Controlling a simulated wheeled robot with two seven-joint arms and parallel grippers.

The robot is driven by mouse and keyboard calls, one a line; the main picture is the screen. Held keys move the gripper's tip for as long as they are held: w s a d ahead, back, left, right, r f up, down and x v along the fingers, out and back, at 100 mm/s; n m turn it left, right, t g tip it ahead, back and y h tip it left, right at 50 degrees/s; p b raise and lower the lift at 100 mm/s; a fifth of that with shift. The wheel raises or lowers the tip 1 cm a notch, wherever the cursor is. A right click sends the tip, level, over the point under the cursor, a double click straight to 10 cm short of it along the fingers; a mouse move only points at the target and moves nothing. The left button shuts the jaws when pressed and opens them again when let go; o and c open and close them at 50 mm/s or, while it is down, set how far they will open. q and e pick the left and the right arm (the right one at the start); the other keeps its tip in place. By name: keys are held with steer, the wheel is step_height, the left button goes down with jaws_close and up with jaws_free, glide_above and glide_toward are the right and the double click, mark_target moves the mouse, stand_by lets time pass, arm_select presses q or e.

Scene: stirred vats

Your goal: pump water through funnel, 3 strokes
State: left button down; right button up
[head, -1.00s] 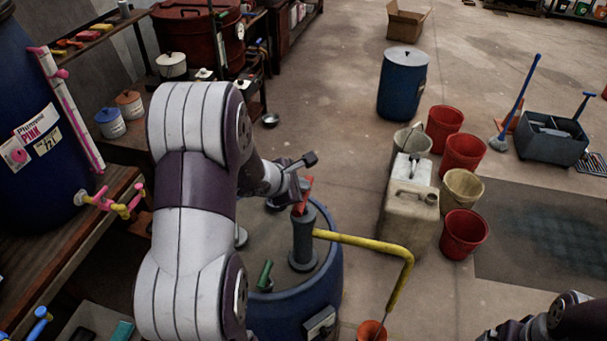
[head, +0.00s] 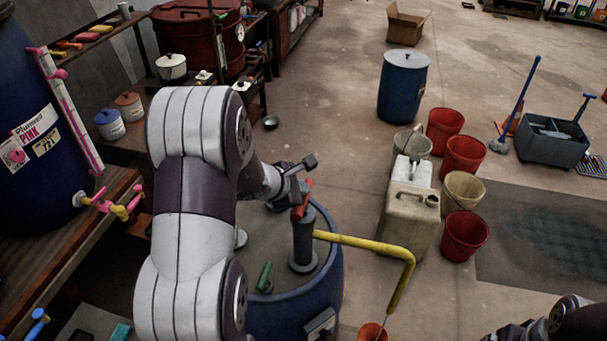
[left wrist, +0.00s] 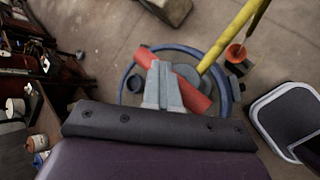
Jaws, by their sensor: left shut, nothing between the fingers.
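A grey hand pump (head: 303,240) stands upright on a blue drum (head: 325,290). Its red handle (head: 303,205) is at the top, and a yellow spout pipe (head: 375,245) bends down to the right. An orange funnel (head: 372,331) sits under the spout end, cut off by the bottom edge. A thin pale line runs from spout to funnel. My left gripper (head: 296,190) is at the handle. In the left wrist view its shut fingers (left wrist: 163,88) lie over the red handle (left wrist: 190,90), with nothing between them; contact is unclear.
Right of the drum stand a beige jerrycan (head: 410,220), red buckets (head: 464,234) and a blue barrel (head: 402,88). A wooden bench (head: 75,245) with a large blue vat (head: 40,130) is at left. Open floor lies beyond the buckets.

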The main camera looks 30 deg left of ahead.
arm_select(q)
steer(key=shift+f+b, duration=0.3)
steer(key=shift+f, duration=0.15)
steer(key=shift+r, duration=0.1)
steer(key=shift+r+p, duration=2.75)
steer(key=shift+r, duration=0.85)
step_height(320, 180, up, 6)
steer(key=p, duration=0.4)
steer(key=shift+w+p, duration=0.1)
steer(key=shift+p, duration=0.2)
